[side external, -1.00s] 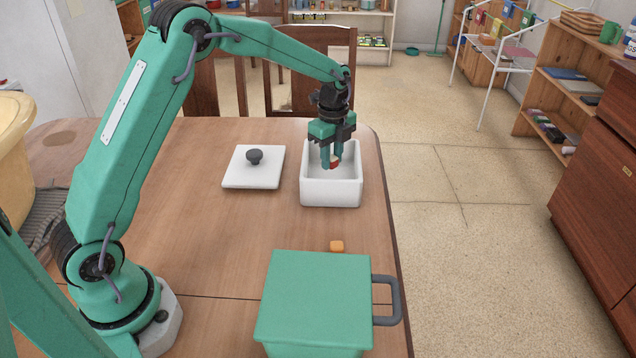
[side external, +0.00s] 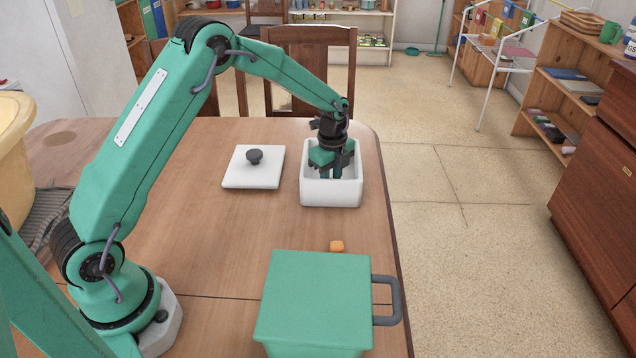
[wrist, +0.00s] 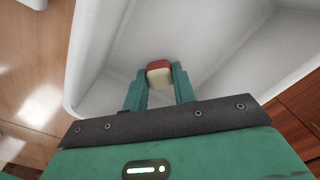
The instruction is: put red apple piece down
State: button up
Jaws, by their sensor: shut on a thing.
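The red apple piece (wrist: 159,74), red on one side with a pale cut face, shows in the wrist view between my fingertips. My gripper (wrist: 157,82) is shut on it. In the side external view my gripper (side external: 332,172) reaches down inside the open white square jar (side external: 331,193). Its fingertips and the piece are hidden behind the jar's front wall there. The wrist view shows the jar's pale inside walls (wrist: 215,30) around the fingers. I cannot tell whether the piece touches the jar's floor.
A white square lid (side external: 254,178) with a dark knob lies left of the jar. A small orange piece (side external: 337,246) lies on the table in front of it. A green box with a grey handle (side external: 315,300) stands nearer. The table between lid and box is clear.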

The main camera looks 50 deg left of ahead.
jog(key=shift+f, duration=0.1)
jog(key=o, duration=0.9)
jog(key=shift+o, duration=0.2)
notch_tip(320, 180, up, 12)
jog(key=shift+r, duration=0.2)
dwell(0.7)
